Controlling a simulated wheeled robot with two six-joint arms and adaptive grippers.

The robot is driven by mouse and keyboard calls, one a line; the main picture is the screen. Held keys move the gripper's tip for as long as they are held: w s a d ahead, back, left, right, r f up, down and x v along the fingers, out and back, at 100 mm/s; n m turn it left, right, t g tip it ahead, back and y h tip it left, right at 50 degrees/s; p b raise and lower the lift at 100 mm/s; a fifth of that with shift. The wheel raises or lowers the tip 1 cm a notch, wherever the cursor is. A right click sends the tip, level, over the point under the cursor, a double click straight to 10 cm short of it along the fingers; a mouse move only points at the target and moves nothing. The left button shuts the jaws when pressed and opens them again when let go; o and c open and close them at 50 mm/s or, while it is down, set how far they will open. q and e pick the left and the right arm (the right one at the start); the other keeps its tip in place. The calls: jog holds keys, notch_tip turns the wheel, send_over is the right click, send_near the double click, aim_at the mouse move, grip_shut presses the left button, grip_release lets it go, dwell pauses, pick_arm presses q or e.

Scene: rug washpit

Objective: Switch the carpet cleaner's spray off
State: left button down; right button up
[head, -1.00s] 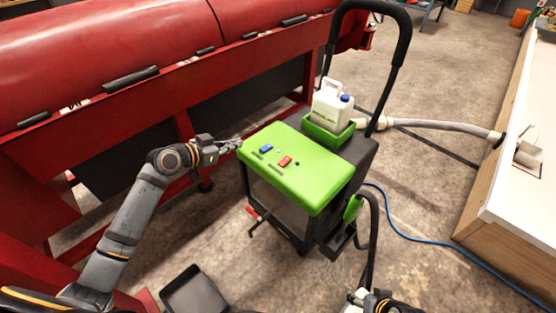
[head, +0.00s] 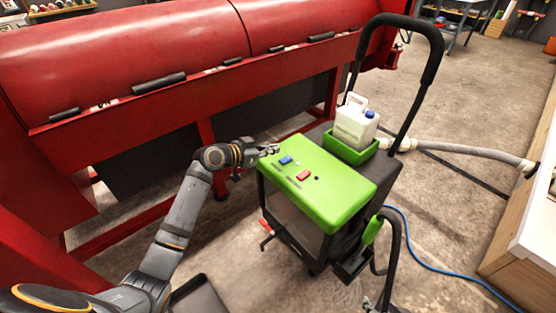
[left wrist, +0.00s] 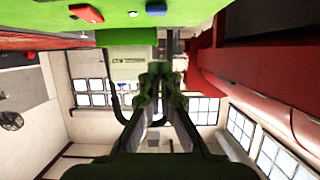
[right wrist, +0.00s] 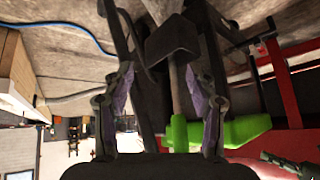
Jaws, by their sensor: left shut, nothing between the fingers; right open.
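The carpet cleaner (head: 335,190) has a green top panel on a dark body. On the panel are a blue switch (head: 286,160), a red switch (head: 303,175) and a small dark knob (head: 317,178). Their labels are too small to read. My left gripper (head: 274,149) is shut and empty at the panel's far-left edge, close to the blue switch. In the left wrist view, the blue switch (left wrist: 156,9) and red switch (left wrist: 87,13) show at the top, apart from the fingers (left wrist: 160,75). My right gripper (right wrist: 165,85) is open near the cleaner's hoses and a green part (right wrist: 235,131).
A white jug (head: 354,124) sits in a green tray behind the panel, below the tall black handle (head: 433,60). A big red machine (head: 130,65) stands behind my left arm. A grey hose (head: 470,152) and blue cable (head: 430,250) run right. A dark tray (head: 198,296) lies in front.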

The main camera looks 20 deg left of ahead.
aim_at(278, 165)
pick_arm(q)
jog(key=b+x, duration=0.1)
jog(key=x, duration=0.2)
jog(key=shift+w+d+f, duration=0.15)
jog(key=shift+f, duration=0.2)
jog(key=f, duration=0.1)
jog(key=f+b, duration=0.1)
jog(key=f, duration=0.1)
jog(key=shift+s+f, duration=0.2)
jog(key=shift+s, duration=0.05)
pick_arm(e)
jog(key=w+r+t, duration=0.6)
jog(key=r, duration=0.5)
jog(key=w+d+r+t, duration=0.1)
jog(key=w+r+t, duration=0.4)
jog(key=r, duration=0.6)
jog(key=shift+w+d+r+t, duration=0.2)
jog(key=shift+w+t, duration=0.2)
jog(key=shift+w, duration=0.4)
pick_arm(q)
jog(key=shift+b, duration=0.3)
